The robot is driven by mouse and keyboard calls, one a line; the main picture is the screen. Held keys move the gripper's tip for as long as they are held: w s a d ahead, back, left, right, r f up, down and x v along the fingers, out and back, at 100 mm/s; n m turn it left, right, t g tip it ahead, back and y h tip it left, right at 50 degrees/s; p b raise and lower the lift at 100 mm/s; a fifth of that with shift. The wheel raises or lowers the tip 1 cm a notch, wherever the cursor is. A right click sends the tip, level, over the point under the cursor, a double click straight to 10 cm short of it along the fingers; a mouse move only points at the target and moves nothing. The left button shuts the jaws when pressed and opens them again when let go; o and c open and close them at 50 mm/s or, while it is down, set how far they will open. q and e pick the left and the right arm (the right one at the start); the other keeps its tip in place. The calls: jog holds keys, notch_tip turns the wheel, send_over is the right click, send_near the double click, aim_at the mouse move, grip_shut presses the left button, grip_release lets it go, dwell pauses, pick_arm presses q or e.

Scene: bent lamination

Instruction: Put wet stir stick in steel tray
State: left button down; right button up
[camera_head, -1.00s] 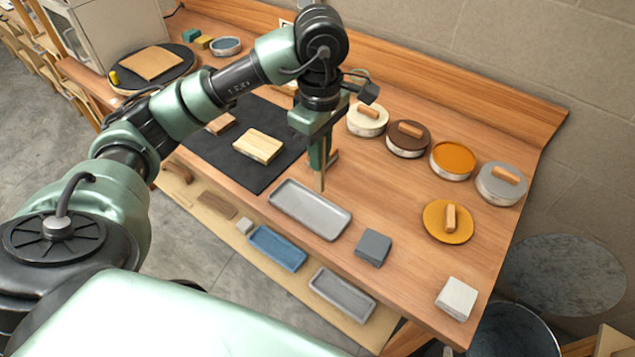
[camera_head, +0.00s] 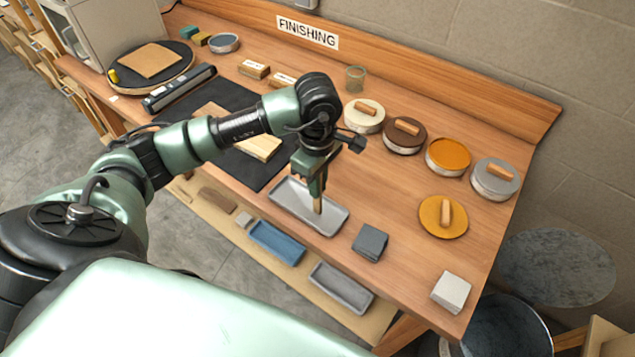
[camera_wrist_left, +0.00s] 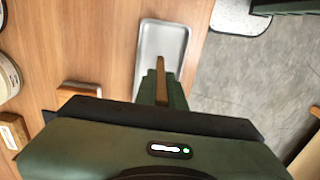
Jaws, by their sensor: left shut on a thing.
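The steel tray (camera_head: 285,205) is a shallow grey rectangular tray near the front edge of the workbench. It also shows in the left wrist view (camera_wrist_left: 163,37). My left gripper (camera_head: 316,184) is shut on the stir stick (camera_head: 318,203), a thin light wooden stick that points down over the tray's right part. In the left wrist view the stick (camera_wrist_left: 161,80) juts out between the fingers, over the tray. I cannot tell whether its tip touches the tray floor. My right gripper is not in view.
An open tin of orange finish (camera_head: 451,156) stands at the right, its lid (camera_head: 443,217) lying in front. Closed tins stand beside it. A dark grey block (camera_head: 370,243) sits right of the tray, and a white block (camera_head: 451,292) lies near the corner. A black mat (camera_head: 225,160) lies behind left.

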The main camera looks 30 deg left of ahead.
pick_arm(q)
jog(key=shift+f, duration=0.2)
jog(key=c, duration=1.5)
grip_release()
jog(key=shift+r, duration=0.1)
notch_tip(320, 180, up, 5)
jog(key=shift+w+f+b, duration=0.1)
jog(key=shift+f+b, duration=0.1)
jog(key=shift+b, duration=0.75)
notch_tip(320, 180, up, 6)
jog(key=shift+r+b, duration=0.25)
jog(key=shift+b, duration=0.3)
jog(key=shift+r, duration=0.6)
